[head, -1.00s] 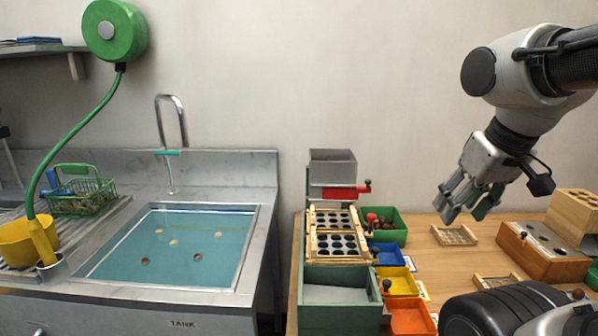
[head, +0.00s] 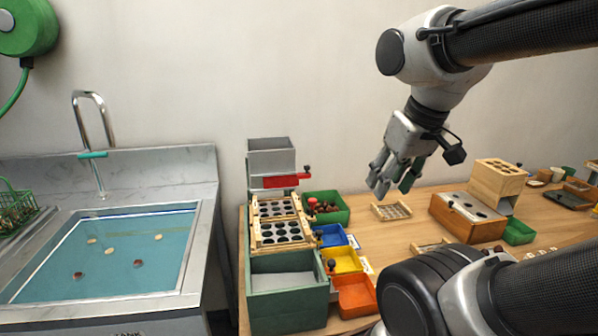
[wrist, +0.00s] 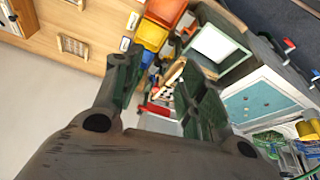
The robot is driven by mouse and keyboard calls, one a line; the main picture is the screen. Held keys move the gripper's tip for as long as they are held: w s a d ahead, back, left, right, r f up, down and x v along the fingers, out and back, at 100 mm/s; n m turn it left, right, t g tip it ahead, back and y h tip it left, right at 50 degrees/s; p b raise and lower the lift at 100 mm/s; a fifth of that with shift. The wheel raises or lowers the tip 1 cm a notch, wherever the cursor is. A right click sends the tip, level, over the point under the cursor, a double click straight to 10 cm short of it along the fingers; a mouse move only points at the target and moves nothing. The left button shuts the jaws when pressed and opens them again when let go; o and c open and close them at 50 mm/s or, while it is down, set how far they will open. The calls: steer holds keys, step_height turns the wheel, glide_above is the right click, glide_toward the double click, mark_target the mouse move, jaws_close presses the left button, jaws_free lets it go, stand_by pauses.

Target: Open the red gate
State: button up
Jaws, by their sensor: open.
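The red gate (head: 281,181) is a small red plate with a dark knob at its right end. It sits across the front of the grey hopper (head: 271,157), above the sorting board with round holes (head: 280,231). In the wrist view the red gate (wrist: 157,109) shows between my fingers, small and partly hidden. My gripper (head: 391,190) is open and empty, in the air to the right of the gate and above the table. Its two fingers also show spread apart in the wrist view (wrist: 163,90).
A green bin of chestnuts (head: 327,208) stands just right of the gate. Blue (head: 331,236), yellow (head: 343,260) and orange (head: 355,296) trays line the board's right side. A wooden block with holes (head: 499,180) stands farther right. The water tank (head: 110,255) is at left.

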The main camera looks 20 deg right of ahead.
steer(key=w+r+n+g, duration=0.1)
steer(key=w+r+n, duration=0.1)
steer(key=w, duration=0.8)
steer(key=w+r+n+g, duration=0.1)
steer(key=w+r, duration=0.2)
steer(key=w, duration=0.6)
steer(key=w+f+n, duration=0.1)
steer(key=w+f, duration=0.1)
steer(key=w, duration=0.4)
steer(key=w+f+n+g, duration=0.1)
steer(key=w+f, duration=0.2)
steer(key=w, duration=0.3)
steer(key=w+f+n+g, duration=0.1)
steer(key=w+f, duration=0.2)
steer(key=w, duration=0.3)
steer(key=shift+w+a+f+n, duration=0.15)
steer(key=shift+w+a+n, duration=0.1)
steer(key=shift+w+n, duration=0.15)
step_height(320, 180, down, 8)
steer(key=shift+r, duration=0.1)
jaws_close()
